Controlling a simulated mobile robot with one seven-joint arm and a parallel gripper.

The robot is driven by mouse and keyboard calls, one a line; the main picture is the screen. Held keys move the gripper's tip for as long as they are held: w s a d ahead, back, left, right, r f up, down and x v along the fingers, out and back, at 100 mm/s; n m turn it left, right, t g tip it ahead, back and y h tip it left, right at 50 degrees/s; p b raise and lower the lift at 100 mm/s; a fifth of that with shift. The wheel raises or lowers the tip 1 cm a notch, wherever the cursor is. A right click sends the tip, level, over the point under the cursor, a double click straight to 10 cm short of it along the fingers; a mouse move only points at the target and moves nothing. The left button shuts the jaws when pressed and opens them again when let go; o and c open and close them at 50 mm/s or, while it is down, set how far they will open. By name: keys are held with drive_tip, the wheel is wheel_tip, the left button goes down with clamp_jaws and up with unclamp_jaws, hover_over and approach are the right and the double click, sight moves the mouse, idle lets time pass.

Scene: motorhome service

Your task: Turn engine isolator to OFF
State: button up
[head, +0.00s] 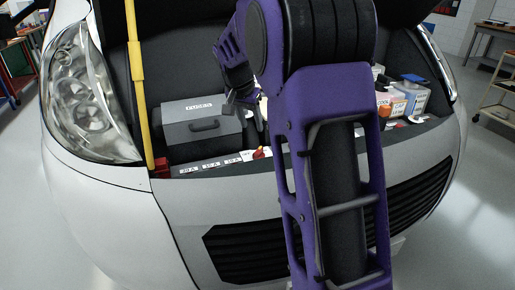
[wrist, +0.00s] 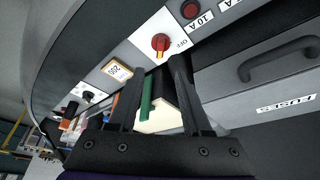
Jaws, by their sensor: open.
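The engine isolator is a red rotary knob (wrist: 160,42) on a white plate in the wrist view. A yellow mark on it points down the picture, toward my gripper, and the word OFF is printed to its right. It also shows small and red-orange in the head view (head: 261,153), on the front ledge of the engine bay. My gripper (wrist: 155,67) is open, its two fingertips just short of the knob and apart from it, with nothing held. In the head view my arm covers much of the bay and part of my gripper.
A grey fuse box (head: 203,128) with a handle stands left of the knob in the head view. Fuse labels (head: 210,164) line the ledge. A yellow prop rod (head: 137,75) stands at left. Bottles and tubs (head: 405,98) crowd the right side. A green strip (wrist: 147,94) shows between my fingers.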

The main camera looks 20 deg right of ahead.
sight(259, 149)
drive_tip(key=b+x, duration=0.1)
drive_tip(key=x, duration=1.1)
drive_tip(key=shift+w+f, duration=0.1)
drive_tip(key=shift+f, duration=0.15)
clamp_jaws()
